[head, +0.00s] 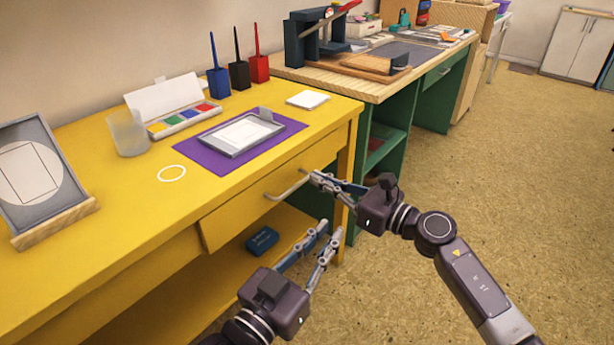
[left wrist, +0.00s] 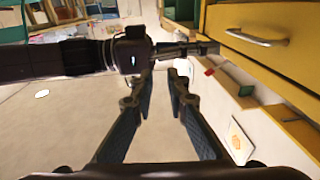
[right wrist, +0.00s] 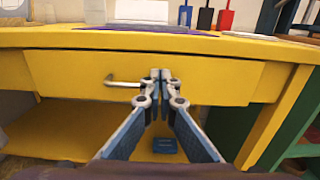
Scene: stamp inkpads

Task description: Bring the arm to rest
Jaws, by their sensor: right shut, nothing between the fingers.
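My right gripper (head: 310,175) is shut and empty. In the head view its tips are by the right end of the metal handle (head: 287,187) on the yellow drawer (head: 262,205). In the right wrist view the shut tips (right wrist: 160,75) are just right of the handle (right wrist: 122,84); I cannot tell whether they touch it. My left gripper (head: 330,231) is lower, in front of the desk, with its fingers apart and nothing between them. The left wrist view also shows its open fingers (left wrist: 161,73), with my other arm crossing beyond them.
The yellow desk (head: 100,215) carries a purple mat (head: 292,126) with a grey tray, a colour inkpad set (head: 185,119), a cup (head: 128,133) and several stamps. A blue box (head: 262,240) lies on the lower shelf. A green workbench (head: 440,105) stands behind. The floor (head: 500,190) at right is clear.

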